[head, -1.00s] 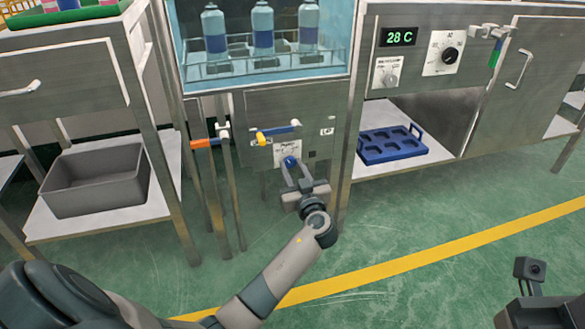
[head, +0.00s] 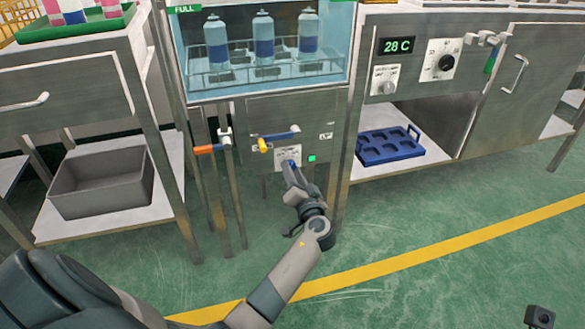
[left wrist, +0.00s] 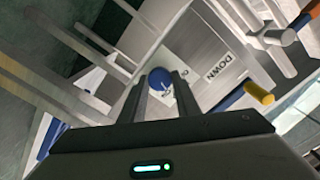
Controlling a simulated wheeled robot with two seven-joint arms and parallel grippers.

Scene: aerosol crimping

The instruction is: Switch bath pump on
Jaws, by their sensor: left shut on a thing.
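The blue pump knob (head: 291,163) sits on a white label plate on the front panel under the water bath. In the left wrist view the blue knob (left wrist: 160,78) shows between the two fingers. My left gripper (head: 289,168) is shut on this knob, and its hand is turned edge-on in the head view. A small green lamp (head: 311,158) to the right of the knob is lit. A small dark part of my right arm shows at the bottom right corner, and its jaws cannot be made out.
A yellow-ended lever (head: 263,145) lies just above the knob, and an orange-ended one (head: 204,149) to its left. The bath (head: 262,88) holds several cans in a rack. A blue tray (head: 385,146) is on the right shelf, a grey bin (head: 100,185) on the left.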

